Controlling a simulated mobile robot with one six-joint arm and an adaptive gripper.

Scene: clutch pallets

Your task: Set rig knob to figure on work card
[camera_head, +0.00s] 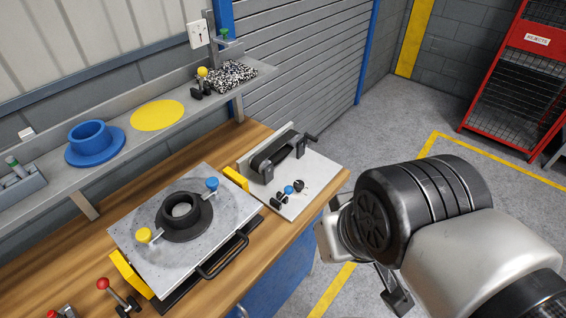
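A belt rig (279,153) stands on a pale board at the right end of the wooden bench. A small black knob (299,186) sits on the front part of that board, with small dark marks beside it. Its setting is too small to read. A white card (198,35) stands upright above the back shelf and bears a dark figure that I cannot read; it may be the work card. My arm is at the right, off the bench. A dark part of my gripper (396,300) shows below it, apart from the rig; the rest is hidden behind my arm.
A grey plate (132,234) with a black ring (184,215) and yellow and blue knobs lies left of the rig. A blue flanged part (94,142) and yellow disc (157,115) are on the shelf. Floor between is clear.

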